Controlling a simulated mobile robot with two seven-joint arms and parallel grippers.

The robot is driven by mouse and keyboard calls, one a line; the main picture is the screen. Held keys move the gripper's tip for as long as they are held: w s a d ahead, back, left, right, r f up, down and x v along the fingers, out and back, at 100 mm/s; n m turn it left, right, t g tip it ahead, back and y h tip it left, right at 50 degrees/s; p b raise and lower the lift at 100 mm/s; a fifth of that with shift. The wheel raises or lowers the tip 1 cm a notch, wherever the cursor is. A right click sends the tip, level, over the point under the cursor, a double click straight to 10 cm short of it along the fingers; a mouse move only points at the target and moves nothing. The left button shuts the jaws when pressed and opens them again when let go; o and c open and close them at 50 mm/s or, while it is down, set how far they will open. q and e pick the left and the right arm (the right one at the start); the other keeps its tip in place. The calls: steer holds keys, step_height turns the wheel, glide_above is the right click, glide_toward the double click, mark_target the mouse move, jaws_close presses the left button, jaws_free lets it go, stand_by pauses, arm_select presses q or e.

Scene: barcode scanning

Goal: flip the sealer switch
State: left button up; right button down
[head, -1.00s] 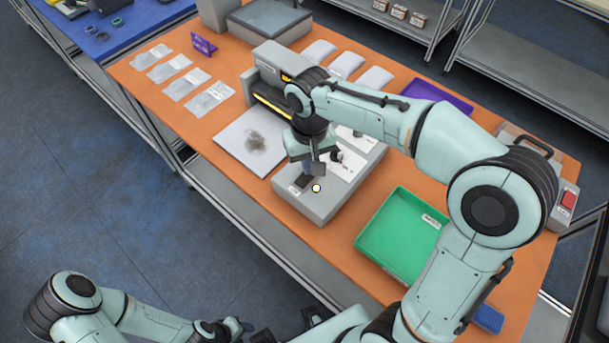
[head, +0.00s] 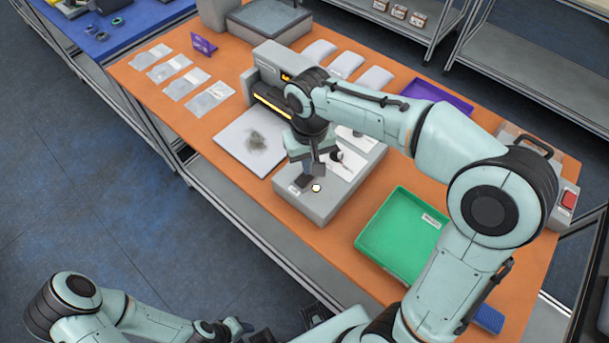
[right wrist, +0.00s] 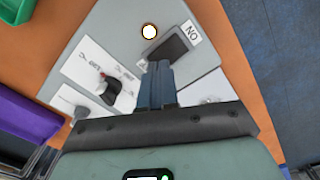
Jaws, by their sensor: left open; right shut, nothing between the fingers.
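The grey sealer control box (head: 325,207) stands on the orange table in front of the sealer body (head: 262,92). A dark rectangular rocker switch (right wrist: 175,46) lies on its top face, beside a small printed label, and also shows in the head view (head: 303,181). A round, white, lit spot (right wrist: 149,31) is beside the switch. My right gripper (right wrist: 158,66) is shut and empty, pointing down at the switch's near edge; I cannot tell whether it touches. It also shows over the box in the head view (head: 318,168). My left gripper (head: 240,325) is low at the front, away from the table.
A green tray (head: 385,240) is to the right of the box, and a white plate (head: 237,142) to the left. Clear pouches (head: 209,98) lie at the far left.

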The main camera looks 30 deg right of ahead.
arm_select(q)
steer(key=shift+s+f+b, duration=0.35)
steer(key=shift+f+b, duration=0.15)
steer(key=shift+f, duration=0.15)
arm_select(e)
steer(key=shift+f, duration=0.95)
arm_select(q)
steer(key=shift+r, duration=0.15)
arm_select(e)
steer(key=shift+r, duration=0.15)
steer(key=shift+r+p, duration=1)
steer(key=shift+r, duration=0.35)
steer(key=shift+r+p, duration=1.25)
steer(key=shift+r, duration=0.9)
arm_select(q)
steer(key=w+r, duration=0.4)
steer(key=r, duration=0.1)
steer(key=shift+r, duration=0.2)
arm_select(e)
steer(key=shift+f, duration=0.1)
arm_select(q)
steer(key=shift+s, duration=0.1)
